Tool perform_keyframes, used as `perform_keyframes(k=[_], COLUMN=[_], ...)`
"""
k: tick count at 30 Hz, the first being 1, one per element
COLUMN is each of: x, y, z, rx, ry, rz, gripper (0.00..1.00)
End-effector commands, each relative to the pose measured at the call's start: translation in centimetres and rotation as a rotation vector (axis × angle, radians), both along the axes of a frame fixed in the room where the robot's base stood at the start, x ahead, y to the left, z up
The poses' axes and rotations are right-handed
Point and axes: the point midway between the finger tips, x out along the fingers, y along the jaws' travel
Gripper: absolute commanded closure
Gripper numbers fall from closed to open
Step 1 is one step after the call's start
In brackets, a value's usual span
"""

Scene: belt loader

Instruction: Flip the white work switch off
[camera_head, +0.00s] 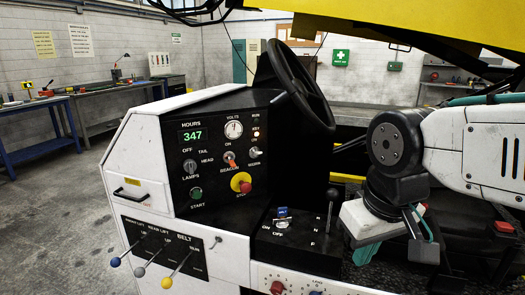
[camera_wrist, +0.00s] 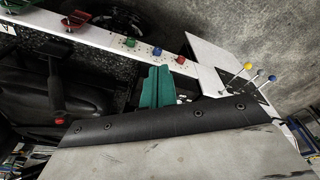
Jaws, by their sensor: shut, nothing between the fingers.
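The black control panel (camera_head: 215,175) on the white console faces me in the head view. A small toggle with a pale lever (camera_head: 255,153) sits at its right, below the small RUN lights; its label is too small to read for sure, but it appears to be the work switch. Which way its lever points is hard to tell. My gripper (camera_head: 367,252) hangs right of and below the panel, apart from the switch, with its teal fingers together and empty. In the wrist view the gripper (camera_wrist: 155,90) shows the teal fingers closed over the console edge; the switch is not discernible there.
The orange beacon switch (camera_head: 230,160) and red stop button (camera_head: 241,182) are close to the toggle. The steering wheel (camera_head: 298,88) rises behind it. A black gear lever (camera_head: 330,205) stands between panel and gripper. Ball-topped levers (camera_head: 140,271) project at lower left.

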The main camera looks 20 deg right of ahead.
Motion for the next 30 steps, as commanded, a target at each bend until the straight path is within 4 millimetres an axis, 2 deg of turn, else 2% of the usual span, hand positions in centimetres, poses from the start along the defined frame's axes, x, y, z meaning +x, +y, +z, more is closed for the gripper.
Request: perform_keyframes(k=[5,9,12,15,18,21,24,30], x=[9.1,18.1,23.8,28.8,32.6,35.1,36.6,37.5], y=[-0.9,-1.3,-1.2,-0.6,0.1,0.8,1.3,1.9], z=[-0.3,0.1,0.7,1.3,2.0,2.6,3.1,3.6], rx=[-0.029,-0.042,-0.039,-0.016,0.014,0.048,0.08,0.116], ry=[-0.233,-0.496,-0.685,-0.872,-1.046,-1.194,-1.304,-1.408], rz=[-0.013,0.0,0.021,0.048,0.077,0.104,0.122,0.141], gripper=[1.0,1.0,1.0,1.0,1.0,1.0,1.0,1.0])
